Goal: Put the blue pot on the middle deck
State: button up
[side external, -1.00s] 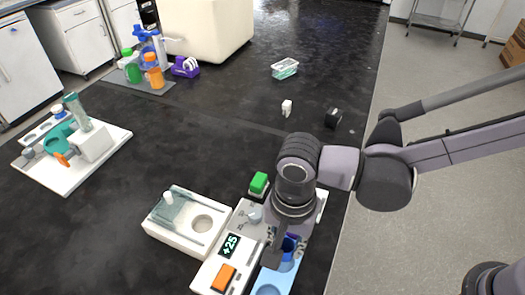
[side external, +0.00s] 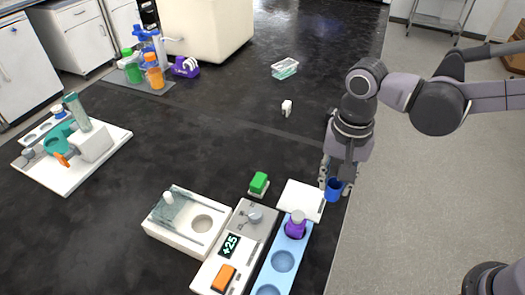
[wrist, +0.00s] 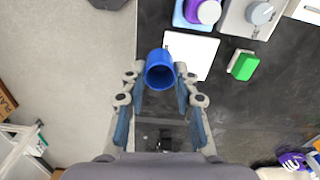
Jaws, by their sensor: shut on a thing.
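The blue pot (side external: 333,189) is held in my gripper (side external: 338,182), off the right edge of the white square plate and above the bench's right side. In the wrist view the blue pot (wrist: 160,72) sits between my fingertips, its open mouth showing. A light blue strip (side external: 270,275) has round wells. A purple pot (side external: 296,225) stands in its far well, and the middle well (side external: 283,261) is empty. Left of it is a grey-white unit (side external: 240,222) reading +25. I cannot tell which of these is the middle deck.
The white square plate (side external: 302,198) lies behind the strip. A green block (side external: 259,184) and a white tray with a round hollow (side external: 186,240) are to the left. A small white object (side external: 287,107) stands farther back. The bench centre is clear.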

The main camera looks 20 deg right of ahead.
jog(key=w+d+f+n, duration=0.3)
jog(key=d+f+n, duration=0.15)
jog(key=d, duration=0.55)
jog(key=w+d+f+n, duration=0.3)
jog(key=d+f, duration=0.2)
jog(key=d, duration=0.4)
jog(key=s+a+r+m, duration=0.4)
jog(key=a+r, duration=0.1)
jog(key=a, duration=0.5)
jog(key=s+a+r+m, duration=0.4)
jog(key=a+r, duration=0.2)
jog(key=a, duration=0.5)
jog(key=shift+s+a+m, duration=0.15)
jog(key=shift+a+m, duration=0.15)
jog(key=shift+m, duration=0.05)
jog(key=shift+a, duration=0.1)
jog(key=s+a+f, duration=0.1)
jog(key=a+f, duration=0.1)
jog(key=a, duration=0.1)
jog(key=s+a+f, duration=0.1)
jog(key=a+f, duration=0.1)
jog(key=a, duration=0.2)
jog(key=s+a+f, duration=0.2)
jog(key=a+f, duration=0.1)
jog(key=shift+a, duration=0.3)
jog(key=shift+f, duration=1.8)
jog(key=shift+f, duration=0.2)
